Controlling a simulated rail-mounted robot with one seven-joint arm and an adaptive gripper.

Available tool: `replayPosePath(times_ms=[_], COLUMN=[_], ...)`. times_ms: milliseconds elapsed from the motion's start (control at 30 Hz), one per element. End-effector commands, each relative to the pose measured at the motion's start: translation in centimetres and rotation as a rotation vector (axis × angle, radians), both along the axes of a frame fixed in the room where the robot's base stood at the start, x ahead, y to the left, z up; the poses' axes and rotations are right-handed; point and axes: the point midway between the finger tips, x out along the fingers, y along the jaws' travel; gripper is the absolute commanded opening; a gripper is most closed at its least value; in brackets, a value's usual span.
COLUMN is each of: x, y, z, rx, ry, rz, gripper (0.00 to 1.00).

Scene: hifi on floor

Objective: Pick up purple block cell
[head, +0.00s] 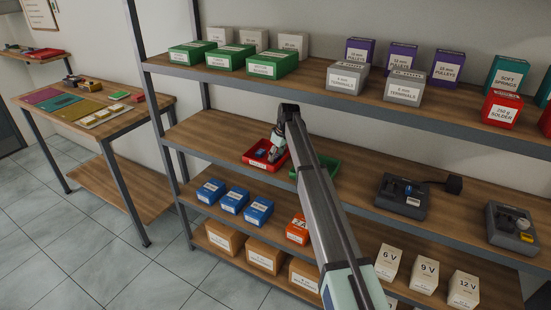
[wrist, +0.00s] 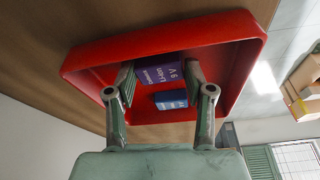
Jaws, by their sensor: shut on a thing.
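The purple block cell (wrist: 158,74), with white lettering on it, shows in the wrist view between my fingertips. My gripper (wrist: 159,76) is shut on it, one finger on each side, inside or just over the red tray (wrist: 232,75). A small blue block (wrist: 171,103) also shows between the fingers in that view, apart from the purple one. In the head view my gripper (head: 272,155) reaches down into the red tray (head: 250,163) on the middle shelf, and the purple cell cannot be made out there.
A green tray (head: 327,168) stands right of the red tray, partly behind my arm. Dark devices (head: 402,196) sit farther right on the same shelf. Boxes line the upper shelf (head: 330,90) above and the lower shelf below. A side table (head: 75,90) stands left.

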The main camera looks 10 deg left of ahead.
Motion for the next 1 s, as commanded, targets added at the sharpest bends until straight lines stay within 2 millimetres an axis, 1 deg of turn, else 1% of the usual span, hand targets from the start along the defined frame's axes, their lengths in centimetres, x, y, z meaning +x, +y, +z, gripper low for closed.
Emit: replayPosePath(times_ms=[167, 333, 433, 567, 600, 1000], x=[0.0, 0.1, 0.1, 0.0, -0.6, -3.9], y=[0.0, 0.0, 0.0, -0.2, -1.3, -9.2], z=[0.1, 0.8, 1.7, 3.5, 3.2, 3.2], rx=[0.000, 0.000, 0.000, 0.000, -0.001, 0.001], ry=[0.000, -0.001, -0.001, -0.002, 0.000, -0.001], rz=[0.000, 0.000, 0.000, -0.001, -0.003, -0.002], gripper=[0.19, 0.19, 0.19, 0.19, 0.19, 0.19])
